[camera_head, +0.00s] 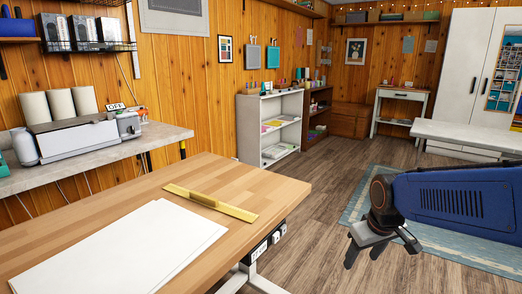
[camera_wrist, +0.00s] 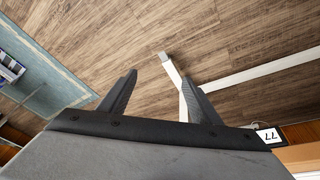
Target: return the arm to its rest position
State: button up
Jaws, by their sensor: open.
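My gripper (camera_head: 381,252) hangs at the right of the head view at the end of my blue arm, fingers pointing down. It is over the floor, to the right of the wooden table and apart from it. In the wrist view my gripper (camera_wrist: 159,78) has its two dark fingers spread with nothing between them. Behind them are the wood floor (camera_wrist: 120,30) and a white table leg (camera_wrist: 174,75).
The wooden table (camera_head: 270,190) holds white sheets (camera_head: 150,245) and a yellow ruler-like bar (camera_head: 210,202). A blue rug (camera_head: 450,245) lies below my arm. A white shelf (camera_head: 250,130) stands at the back wall. A white bench (camera_head: 470,135) stands at the right.

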jog(key=s+d+r+m+t, duration=0.1)
jog(key=s+r+m, duration=0.2)
jog(key=s, duration=1.3)
jog(key=shift+s, duration=0.4)
jog(key=shift+d+r, duration=0.1)
